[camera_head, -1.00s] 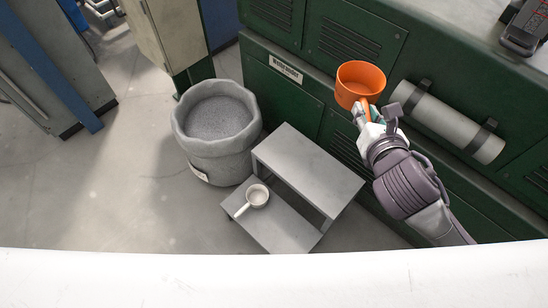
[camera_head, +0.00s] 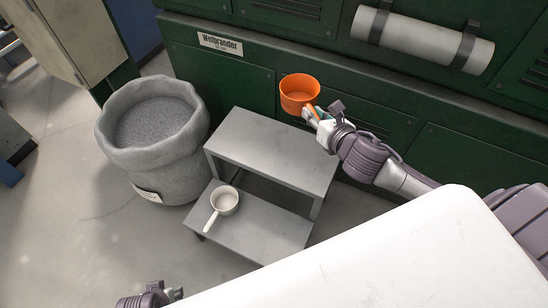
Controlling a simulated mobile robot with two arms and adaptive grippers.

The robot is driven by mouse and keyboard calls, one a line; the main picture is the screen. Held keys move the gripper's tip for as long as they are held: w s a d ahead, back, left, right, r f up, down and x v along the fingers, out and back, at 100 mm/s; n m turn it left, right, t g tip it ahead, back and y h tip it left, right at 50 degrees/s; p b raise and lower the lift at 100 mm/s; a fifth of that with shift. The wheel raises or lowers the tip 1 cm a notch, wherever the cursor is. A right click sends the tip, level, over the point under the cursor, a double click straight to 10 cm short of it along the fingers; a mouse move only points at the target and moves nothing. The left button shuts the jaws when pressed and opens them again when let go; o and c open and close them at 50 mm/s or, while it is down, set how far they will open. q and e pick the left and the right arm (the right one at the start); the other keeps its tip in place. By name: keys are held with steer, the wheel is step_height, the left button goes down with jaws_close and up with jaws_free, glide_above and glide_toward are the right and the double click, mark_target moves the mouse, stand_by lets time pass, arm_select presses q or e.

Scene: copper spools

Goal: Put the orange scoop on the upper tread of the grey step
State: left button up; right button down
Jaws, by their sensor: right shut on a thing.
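The orange scoop (camera_head: 300,97) is held by its handle in my right gripper (camera_head: 317,118), which is shut on it. It appears above and behind the far edge of the grey step's upper tread (camera_head: 270,148), in front of the green cabinet; its exact height is hard to tell. The upper tread is bare. On the lower tread (camera_head: 262,230) sits a white scoop (camera_head: 224,200) with its handle pointing to the lower left. My left arm shows only partly at the bottom edge (camera_head: 150,297), and its fingers cannot be made out.
A grey bin (camera_head: 112,145) filled with grey grains stands left of the step. The green cabinet (camera_head: 240,75) rises behind, with a strapped white roll (camera_head: 420,40) on it. The floor to the left front is clear.

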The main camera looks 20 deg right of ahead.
steer(key=d+f+b, duration=0.5)
steer(key=f+b, duration=0.4)
steer(key=f, duration=0.4)
arm_select(q)
steer(key=w+d+r+t+h+b, duration=0.2)
steer(key=w+d+r+t, duration=0.1)
steer(key=w+r+t, duration=0.5)
steer(key=w+d+r+t+h+b, duration=0.1)
steer(key=w+d+r+t+b, duration=0.25)
steer(key=r, duration=0.65)
arm_select(e)
steer(key=p, duration=0.1)
glide_above(284, 168)
step_height(284, 168, down, 8)
steer(key=shift+w+r, duration=0.1)
steer(key=shift+r, duration=0.05)
steer(key=shift+f, duration=0.2)
step_height(284, 168, down, 3)
steer(key=shift+f+b, duration=0.1)
steer(key=shift+b, duration=0.9)
arm_select(q)
step_height(284, 168, up, 8)
steer(key=w+t+h, duration=0.1)
steer(key=t+h, duration=0.1)
steer(key=t, duration=0.4)
steer(key=shift+w+r+m, duration=0.15)
steer(key=shift+r+m, duration=0.05)
steer(key=shift+m, duration=0.1)
steer(key=shift+t, duration=0.25)
